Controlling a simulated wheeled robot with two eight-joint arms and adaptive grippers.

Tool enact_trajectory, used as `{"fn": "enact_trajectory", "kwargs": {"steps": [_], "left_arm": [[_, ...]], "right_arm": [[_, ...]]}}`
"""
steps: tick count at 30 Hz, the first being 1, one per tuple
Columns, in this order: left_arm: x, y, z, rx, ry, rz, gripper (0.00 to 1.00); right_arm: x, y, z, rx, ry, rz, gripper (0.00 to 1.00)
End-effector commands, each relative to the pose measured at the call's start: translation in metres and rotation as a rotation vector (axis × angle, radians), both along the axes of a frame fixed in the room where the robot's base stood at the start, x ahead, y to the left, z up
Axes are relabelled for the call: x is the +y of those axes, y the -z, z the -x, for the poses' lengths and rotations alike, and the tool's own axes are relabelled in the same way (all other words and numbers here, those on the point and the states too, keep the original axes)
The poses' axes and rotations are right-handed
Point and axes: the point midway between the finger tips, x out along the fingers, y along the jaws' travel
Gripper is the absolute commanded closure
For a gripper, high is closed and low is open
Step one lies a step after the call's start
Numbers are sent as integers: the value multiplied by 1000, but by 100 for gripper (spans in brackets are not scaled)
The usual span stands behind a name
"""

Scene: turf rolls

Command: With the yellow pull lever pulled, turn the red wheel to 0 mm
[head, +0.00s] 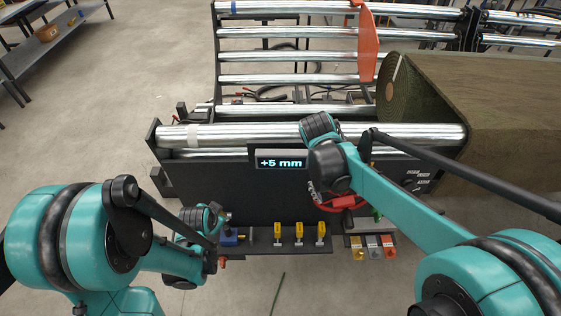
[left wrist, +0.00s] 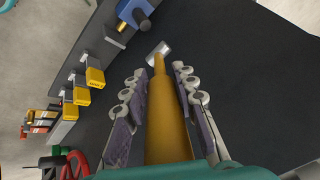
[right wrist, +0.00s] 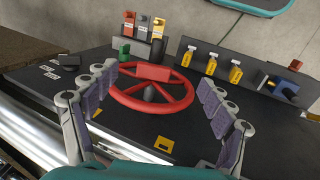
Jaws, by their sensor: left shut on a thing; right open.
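The red wheel (head: 347,202) is on the front of the dark machine; my right forearm partly covers it in the head view. In the right wrist view the whole wheel (right wrist: 122,99) shows between the spread fingers of my open right gripper (right wrist: 155,92); I cannot tell whether they touch its rim. The yellow pull lever (left wrist: 166,115) runs between the fingers of my left gripper (left wrist: 162,85), which is shut on it. In the head view the lever is hidden behind my left arm. The display (head: 282,162) reads +5 mm.
Yellow-tagged levers (head: 299,231) and a blue part (head: 229,236) line the ledge below the panel. A large turf roll (head: 480,105) lies at the right, beside the metal rollers (head: 300,82).

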Motion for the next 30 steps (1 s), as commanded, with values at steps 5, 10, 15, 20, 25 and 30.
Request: {"fn": "enact_trajectory", "kwargs": {"steps": [5,10,15,20,25,30], "left_arm": [[-3,0,1,2,6,6,100],[-4,0,1,2,6,7,100],[-4,0,1,2,6,7,100],[-4,1,1,3,7,7,100],[-4,1,1,3,7,7,100],[-5,1,1,4,7,8,100]], "right_arm": [[0,0,0,0,0,0,17],[0,0,0,0,0,0,17],[0,0,0,-2,-1,0,17],[-2,4,2,-97,-32,4,17],[-3,8,4,-273,-93,5,17],[-4,12,2,-367,-128,3,17]]}}
